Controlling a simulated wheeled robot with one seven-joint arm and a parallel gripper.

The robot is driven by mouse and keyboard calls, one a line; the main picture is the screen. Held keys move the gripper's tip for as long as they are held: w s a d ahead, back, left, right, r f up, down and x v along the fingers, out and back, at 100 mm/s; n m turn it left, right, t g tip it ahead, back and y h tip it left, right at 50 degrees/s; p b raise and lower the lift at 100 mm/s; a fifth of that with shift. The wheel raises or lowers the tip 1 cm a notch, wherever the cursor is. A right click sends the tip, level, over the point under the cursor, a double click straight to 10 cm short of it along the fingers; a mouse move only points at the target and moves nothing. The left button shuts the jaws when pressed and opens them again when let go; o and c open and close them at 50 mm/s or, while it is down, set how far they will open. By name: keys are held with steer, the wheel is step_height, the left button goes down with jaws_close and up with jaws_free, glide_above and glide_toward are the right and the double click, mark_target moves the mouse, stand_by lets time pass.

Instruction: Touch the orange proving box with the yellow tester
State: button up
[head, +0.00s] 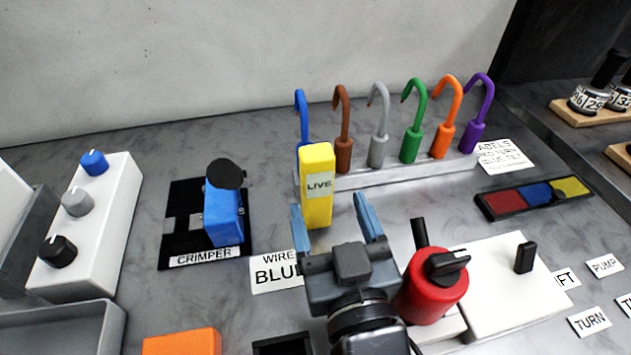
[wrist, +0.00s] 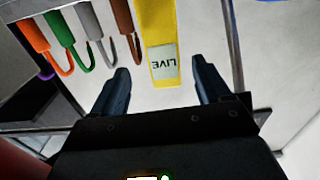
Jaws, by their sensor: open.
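The yellow tester (head: 317,209), with a "LIVE" label on its face, stands upright near the row of hooked leads in the head view. It also shows in the wrist view (wrist: 163,70), ahead of and between my fingers. My gripper (head: 335,222) is open, its two blue-grey fingers pointing at the tester from the near side. In the wrist view the open fingers (wrist: 160,82) have nothing held between them. Whether a finger touches the tester cannot be told. An orange box (head: 182,343), likely the proving box, shows at the bottom edge of the head view, partly cut off.
Several coloured hooked leads (head: 411,140) stand behind the tester. A blue crimper (head: 223,220) is on a black mat at left. A red knob unit (head: 433,295) and white box (head: 500,290) are close right of my gripper. A grey tray (head: 60,330) is at lower left.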

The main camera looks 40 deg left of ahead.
mark_target(321, 188)
steer(key=x, duration=0.4)
steer(key=shift+a+p, duration=0.1)
steer(key=shift+p, duration=0.3)
steer(key=shift+p+x, duration=0.5)
steer(key=shift+x, duration=1.8)
steer(key=shift+s+f, duration=0.1)
steer(key=shift+c, duration=0.4)
steer(key=c, duration=1.2)
